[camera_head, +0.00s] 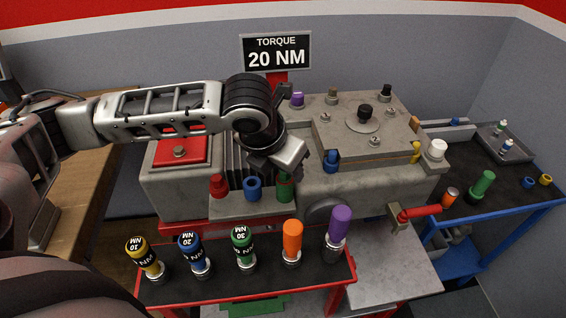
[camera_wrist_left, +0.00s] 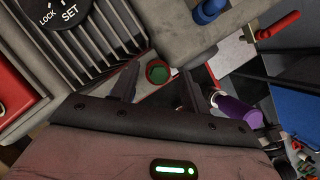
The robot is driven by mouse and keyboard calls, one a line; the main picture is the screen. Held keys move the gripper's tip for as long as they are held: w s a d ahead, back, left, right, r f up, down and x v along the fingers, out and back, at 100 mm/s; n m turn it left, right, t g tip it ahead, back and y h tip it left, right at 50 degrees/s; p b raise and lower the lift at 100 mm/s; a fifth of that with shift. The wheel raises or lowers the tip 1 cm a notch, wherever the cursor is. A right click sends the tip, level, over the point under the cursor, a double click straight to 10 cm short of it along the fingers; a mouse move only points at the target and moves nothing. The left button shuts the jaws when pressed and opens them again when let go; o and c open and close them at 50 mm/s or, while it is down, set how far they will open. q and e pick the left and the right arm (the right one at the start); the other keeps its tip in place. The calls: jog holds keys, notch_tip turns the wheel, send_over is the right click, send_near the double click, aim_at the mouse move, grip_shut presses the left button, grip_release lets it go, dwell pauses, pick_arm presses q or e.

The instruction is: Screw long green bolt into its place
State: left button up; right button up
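A green upright piece (camera_head: 285,187) stands at the right end of a grey front ledge on the machine. A larger green cylinder (camera_head: 482,185) stands on the blue-framed table at the right; I cannot tell which is the long green bolt. My left gripper (camera_head: 288,165) hangs over the ledge, just above the nearer green piece. Its fingers (camera_wrist_left: 160,72) are apart, one on each side of that piece's outline, with nothing visibly held. My right gripper is not in view.
A red piece (camera_head: 218,186) and a blue ring-like piece (camera_head: 252,189) stand left of the green one on the ledge. Several coloured torque tools, including a purple one (camera_head: 339,224), stand upright on the red-framed front shelf (camera_head: 215,288). A red-handled lever (camera_head: 418,212) sticks out at right.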

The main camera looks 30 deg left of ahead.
pick_arm(q)
jog(key=shift+r, duration=0.1)
jog(key=p+v, duration=0.1)
jog(key=v, duration=1.4)
jog(key=shift+s+r+p, duration=0.25)
jog(key=shift+r+p, duration=0.05)
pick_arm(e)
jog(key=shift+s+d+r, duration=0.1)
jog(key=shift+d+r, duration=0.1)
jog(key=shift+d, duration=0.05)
